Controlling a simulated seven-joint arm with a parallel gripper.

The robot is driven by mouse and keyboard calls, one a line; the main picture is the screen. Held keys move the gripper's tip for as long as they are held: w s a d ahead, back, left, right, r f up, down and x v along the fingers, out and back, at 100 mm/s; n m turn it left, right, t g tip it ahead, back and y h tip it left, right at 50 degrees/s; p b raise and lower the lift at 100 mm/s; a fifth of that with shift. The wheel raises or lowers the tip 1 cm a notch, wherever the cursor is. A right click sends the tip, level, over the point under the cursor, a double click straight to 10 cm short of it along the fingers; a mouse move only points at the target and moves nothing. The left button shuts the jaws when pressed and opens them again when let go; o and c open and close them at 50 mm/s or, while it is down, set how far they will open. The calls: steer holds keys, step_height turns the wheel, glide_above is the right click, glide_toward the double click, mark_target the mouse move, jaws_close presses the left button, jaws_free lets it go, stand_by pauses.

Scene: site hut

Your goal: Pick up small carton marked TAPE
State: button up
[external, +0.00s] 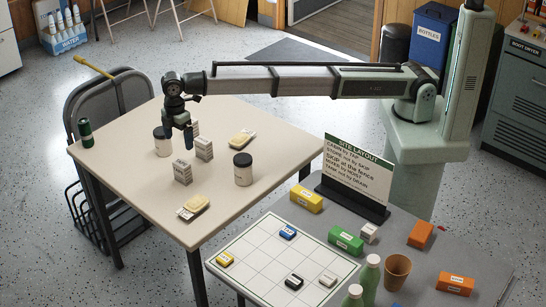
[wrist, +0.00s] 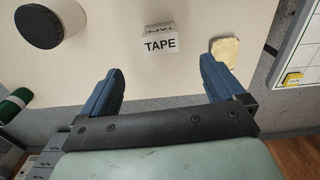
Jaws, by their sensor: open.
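The small white carton marked TAPE (wrist: 160,44) stands on the table, in the upper middle of the wrist view. Its label is readable there, and it lies beyond my fingertips, untouched. In the external view it appears to be the front carton (external: 182,173), though its print is too small to read. My gripper (external: 187,136) is above the table, pointing down, higher than that carton. In the wrist view my gripper (wrist: 161,68) has its two blue fingers wide apart with nothing between them.
Two similar cartons (external: 204,149) (external: 194,129) stand close behind. Dark-lidded jars (external: 162,146) (external: 243,173) stand on either side. Wrapped food (external: 193,207) lies near the front edge, another (external: 242,138) farther back. A green bottle (external: 86,134) is at the left edge.

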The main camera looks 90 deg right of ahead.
mark_target(181, 163)
step_height(181, 163, down, 14)
steer(key=shift+w+a+r, duration=0.1)
stand_by(0.8)
steer(key=shift+c, duration=0.4)
steer(key=c, duration=1)
steer(key=shift+o, duration=0.2)
